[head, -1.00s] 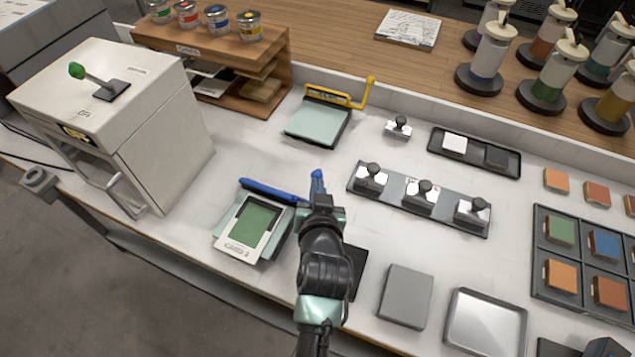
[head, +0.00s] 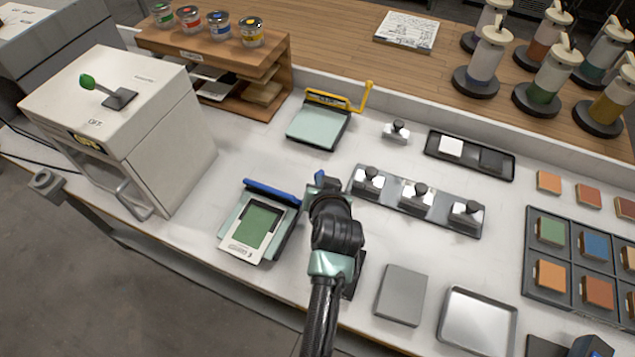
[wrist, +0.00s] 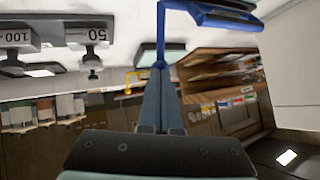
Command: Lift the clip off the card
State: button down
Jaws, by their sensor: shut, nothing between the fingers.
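The blue clip (head: 272,192) lies along the far edge of a pale green board. A card (head: 243,250), white with a green panel, rests on that board. In the wrist view, which is upside down, the clip (wrist: 222,18) shows at the top. Its blue crank arm runs down to my gripper (wrist: 160,68). My gripper (head: 322,182) is right of the clip, near the arm's end. Its fingers are shut with nothing between them. The arm's end appears at the fingertips; I cannot tell whether they touch. My wrist hides part of this in the head view.
Weights with knobs (head: 415,193) stand in a grey holder close to the right of my gripper. A second board with a yellow clip (head: 325,100) is beyond. A white machine (head: 130,130) stands left. A grey block (head: 402,297) and metal tray (head: 478,318) lie front right.

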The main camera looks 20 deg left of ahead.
jog(key=shift+w+f+g, duration=0.2)
jog(key=shift+w+g, duration=0.25)
jog(key=shift+w, duration=0.25)
jog(key=shift+w+f+g, duration=0.2)
jog(key=shift+w+g, duration=0.25)
jog(key=shift+w, duration=0.25)
jog(key=shift+r, duration=0.15)
